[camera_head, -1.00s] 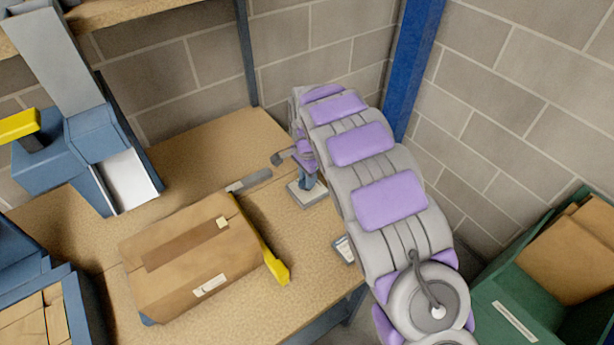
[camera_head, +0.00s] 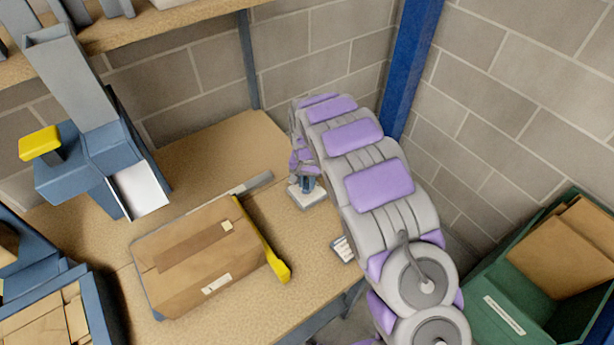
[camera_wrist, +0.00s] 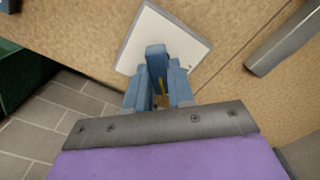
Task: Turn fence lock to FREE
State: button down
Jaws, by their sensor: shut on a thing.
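The fence lock stands on a pale square base plate (camera_head: 306,199) on the wooden bench, right of the parcel. In the wrist view its plate (camera_wrist: 140,48) lies just beyond my fingers. My gripper (camera_head: 305,180) points down over the plate. In the wrist view my gripper (camera_wrist: 158,90) is shut around the lock's upright part, with a small yellow mark between the blue pieces. Where fingers end and lock begins is hard to tell. The lock's lettering and setting are not readable.
A brown parcel (camera_head: 200,255) lies on the bench with a yellow-ended bar (camera_head: 265,245) along its right side. A grey rail (camera_head: 250,184) lies behind it. A blue machine with a chute (camera_head: 105,150) stands left. A green crate (camera_head: 510,300) and blue post (camera_head: 410,60) are right.

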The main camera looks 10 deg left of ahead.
aim_at(306, 183)
jog(key=n+p, duration=0.2)
jog(key=n, duration=0.1)
jog(key=n+p, duration=0.1)
jog(key=n, duration=0.1)
jog(key=shift+w+a+r, duration=0.1)
jog(key=shift+w+r, duration=0.05)
jog(key=shift+r, duration=0.1)
jog(key=shift+n+p, duration=0.9)
jog(key=shift+n, duration=1.2)
jog(key=shift+f, duration=0.1)
jog(key=c, duration=1)
grip_release()
jog(key=shift+f, duration=0.1)
jog(key=shift+o, duration=0.2)
notch_tip(306, 183, up, 17)
jog(key=shift+p, duration=0.45)
